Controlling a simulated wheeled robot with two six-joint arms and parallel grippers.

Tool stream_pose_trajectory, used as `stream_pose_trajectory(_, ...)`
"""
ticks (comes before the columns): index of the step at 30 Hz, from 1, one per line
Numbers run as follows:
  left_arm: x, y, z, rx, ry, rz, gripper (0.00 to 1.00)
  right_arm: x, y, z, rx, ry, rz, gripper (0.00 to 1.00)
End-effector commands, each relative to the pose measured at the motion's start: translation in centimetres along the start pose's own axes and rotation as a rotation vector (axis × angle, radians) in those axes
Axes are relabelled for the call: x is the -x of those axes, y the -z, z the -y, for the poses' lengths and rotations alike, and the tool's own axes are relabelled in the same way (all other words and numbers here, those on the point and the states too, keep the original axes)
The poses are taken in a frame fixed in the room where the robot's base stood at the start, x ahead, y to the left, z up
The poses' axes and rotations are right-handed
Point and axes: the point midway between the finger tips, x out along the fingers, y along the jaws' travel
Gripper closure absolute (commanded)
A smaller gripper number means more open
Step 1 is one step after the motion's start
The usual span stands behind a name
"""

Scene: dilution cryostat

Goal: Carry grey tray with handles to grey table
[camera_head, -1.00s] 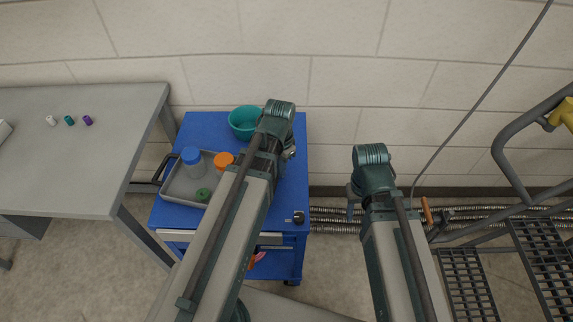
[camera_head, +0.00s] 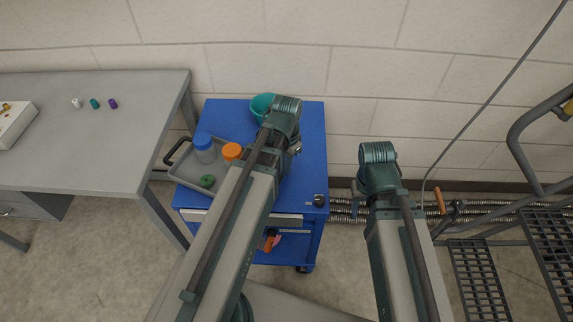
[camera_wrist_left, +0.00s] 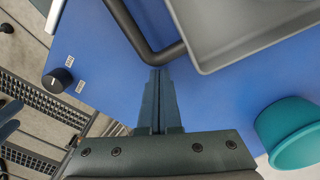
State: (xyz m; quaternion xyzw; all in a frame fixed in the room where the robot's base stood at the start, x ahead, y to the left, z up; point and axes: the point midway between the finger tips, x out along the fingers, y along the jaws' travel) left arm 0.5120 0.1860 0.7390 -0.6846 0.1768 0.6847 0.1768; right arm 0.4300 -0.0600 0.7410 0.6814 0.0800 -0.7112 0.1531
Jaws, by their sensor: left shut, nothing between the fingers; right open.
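The grey tray (camera_head: 184,178) lies on the blue cart top, with a dark handle (camera_head: 174,151) at its left end. My open right gripper (camera_head: 356,190) is right of the cart, mostly hidden. The grey table (camera_head: 85,140) stands at left.
A teal bowl (camera_head: 262,104) sits at the back of the blue cart (camera_head: 312,150); a black knob (camera_head: 319,200) is at its front right corner. Small vials (camera_head: 95,104) and a white box (camera_head: 12,122) are on the table. A metal step frame (camera_head: 480,270) stands right.

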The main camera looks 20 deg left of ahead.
Motion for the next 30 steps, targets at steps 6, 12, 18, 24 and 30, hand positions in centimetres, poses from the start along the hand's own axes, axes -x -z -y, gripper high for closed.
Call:
stream_pose_trajectory(6, 0.0, 0.0, 0.0, 0.0, 0.0, 0.0, 1.0, 0.0, 0.0, 0.0, 0.0, 0.0, 0.0, 0.5)
stream_pose_trajectory(12, 0.0, 0.0, 0.0, 0.0, 0.0, 0.0, 1.0, 0.0, 0.0, 0.0, 0.0, 0.0, 0.0, 0.5)
stream_pose_trajectory(18, 0.0, 0.0, 0.0, 0.0, 0.0, 0.0, 1.0, 0.0, 0.0, 0.0, 0.0, 0.0, 0.0, 0.5)
stream_pose_trajectory(24, 0.0, 0.2, 0.0, 0.0, 0.0, 0.0, 1.0, 0.0, 0.0, 0.0, 0.0, 0.0, 0.0, 0.5)
stream_pose_trajectory(30, 0.0, 1.6, 0.3, 0.0, 0.0, 0.0, 1.0, 0.0, 0.0, 0.0, 0.0, 0.0, 0.0, 0.5)
